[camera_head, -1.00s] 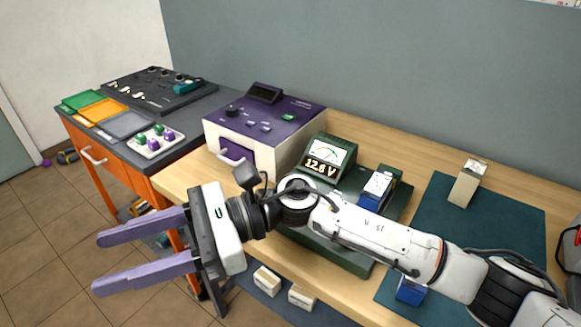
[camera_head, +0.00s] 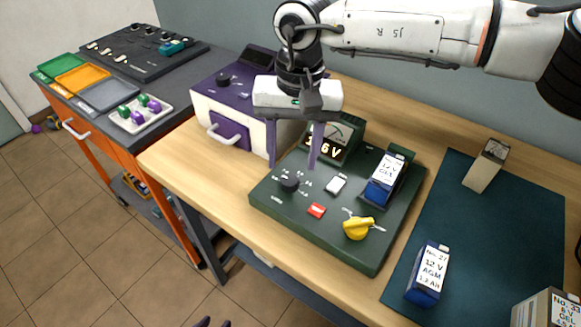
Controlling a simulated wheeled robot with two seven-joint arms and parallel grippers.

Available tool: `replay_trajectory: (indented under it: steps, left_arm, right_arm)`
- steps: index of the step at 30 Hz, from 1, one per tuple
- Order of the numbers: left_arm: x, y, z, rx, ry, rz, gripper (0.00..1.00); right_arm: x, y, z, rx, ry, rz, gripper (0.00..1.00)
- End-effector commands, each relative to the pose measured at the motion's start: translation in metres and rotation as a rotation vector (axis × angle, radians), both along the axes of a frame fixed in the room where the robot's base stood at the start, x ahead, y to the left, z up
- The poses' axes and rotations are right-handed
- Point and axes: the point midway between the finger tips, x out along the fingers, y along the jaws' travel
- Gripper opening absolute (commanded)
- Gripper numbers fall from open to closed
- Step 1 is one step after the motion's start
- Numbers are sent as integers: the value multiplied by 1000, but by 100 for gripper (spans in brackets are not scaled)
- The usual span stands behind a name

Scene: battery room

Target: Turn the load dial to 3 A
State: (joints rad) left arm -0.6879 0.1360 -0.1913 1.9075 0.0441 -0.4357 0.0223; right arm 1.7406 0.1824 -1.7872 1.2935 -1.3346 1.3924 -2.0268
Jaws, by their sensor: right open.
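The dark green tester (camera_head: 335,243) stands on the wooden bench. A black round dial (camera_head: 289,183) with small white marks around it sits at its left; the marks are too small to read. A yellow knob (camera_head: 358,228) sits near its front right. My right gripper (camera_head: 292,165) is open and points down, its purple fingertips just above and behind the black dial; I cannot tell whether they touch it. The tester's display (camera_head: 327,148) is partly hidden by a finger; "6 V" shows. Purple tips of my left gripper (camera_head: 214,323) just show at the bottom edge.
A blue battery (camera_head: 385,185) stands on the tester's right part. Another blue battery (camera_head: 428,275) and a beige one (camera_head: 485,165) stand on the teal mat (camera_head: 500,235). A purple and white machine (camera_head: 220,108) stands behind left.

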Motion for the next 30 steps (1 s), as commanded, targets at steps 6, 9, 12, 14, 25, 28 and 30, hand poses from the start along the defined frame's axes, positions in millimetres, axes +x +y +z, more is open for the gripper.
replay_trajectory:
  steps: [6, 9, 12, 14, 25, 28, 30]
  left_arm:
    - [-1, 0, 7, 0, 1, 0, 31]
    - [-1, 0, 8, 0, 2, 0, 31]
    - [-1, 0, 9, 0, 1, 0, 31]
    - [0, 0, 9, 0, 1, 0, 31]
    - [0, 0, 9, 1, 0, 1, 31]
    - [0, 0, 9, 1, 0, 1, 31]
    - [1, 0, 9, 1, -1, 1, 31]
  right_arm:
    - [-1, 3, -35, 0, 2, 0, 48]
    - [-1, 3, -44, 2, 2, 0, 48]
    - [0, 4, -49, 2, 1, 0, 48]
    - [0, 4, -51, 2, 0, -1, 48]
    - [0, 4, -51, 3, 0, -1, 21]
    - [0, 4, -51, 3, 0, -1, 6]
    - [0, 4, -51, 3, 0, -2, 6]
